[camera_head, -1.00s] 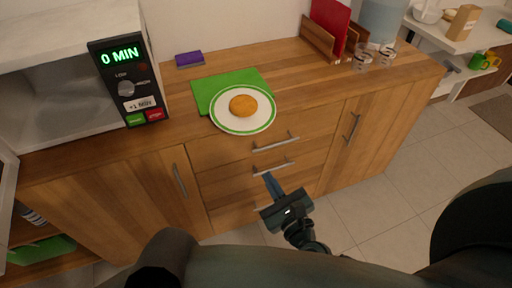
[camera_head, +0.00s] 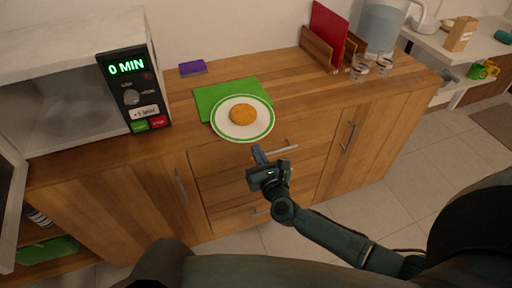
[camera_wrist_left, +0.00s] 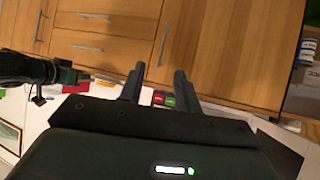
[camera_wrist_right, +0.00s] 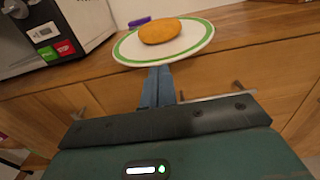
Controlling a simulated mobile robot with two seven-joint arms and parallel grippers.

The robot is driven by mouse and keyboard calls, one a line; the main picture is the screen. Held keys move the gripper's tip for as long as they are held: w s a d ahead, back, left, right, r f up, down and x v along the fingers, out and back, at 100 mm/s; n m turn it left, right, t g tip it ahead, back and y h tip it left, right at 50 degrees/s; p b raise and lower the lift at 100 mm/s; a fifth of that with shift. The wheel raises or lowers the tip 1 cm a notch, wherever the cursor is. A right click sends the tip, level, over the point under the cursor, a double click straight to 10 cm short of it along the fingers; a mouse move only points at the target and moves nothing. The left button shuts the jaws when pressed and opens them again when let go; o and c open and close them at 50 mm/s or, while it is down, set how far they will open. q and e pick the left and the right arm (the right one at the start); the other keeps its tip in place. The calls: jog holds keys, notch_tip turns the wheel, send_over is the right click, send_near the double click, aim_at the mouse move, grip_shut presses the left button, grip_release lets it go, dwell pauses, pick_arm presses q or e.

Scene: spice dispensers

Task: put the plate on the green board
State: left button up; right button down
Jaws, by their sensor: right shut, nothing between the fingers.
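A white plate with a green rim (camera_head: 225,120) holds a round golden-brown food item (camera_head: 243,115). The plate overlaps the front right part of the green board (camera_head: 212,94) and reaches the counter's front edge. My right gripper (camera_head: 257,152) is shut and empty, just in front of and below the plate's near rim. The right wrist view shows the plate (camera_wrist_right: 192,38) just beyond the shut fingers (camera_wrist_right: 158,72); the green board is hidden there. My left gripper (camera_wrist_left: 160,72) is open and empty, in front of the cabinet doors. It is out of the head view.
A microwave (camera_head: 135,95) with its door open stands at the left, reading 0 MIN. A purple sponge (camera_head: 193,67) lies behind the board. Glasses (camera_head: 360,70) and a wooden rack (camera_head: 318,48) stand at the right. Drawer handles (camera_head: 275,150) protrude below the counter.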

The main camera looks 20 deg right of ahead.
aim_at(248, 133)
jog(key=shift+w, duration=0.75)
pick_arm(q)
jog(key=shift+f, duration=0.15)
pick_arm(e)
jog(key=shift+w, duration=0.1)
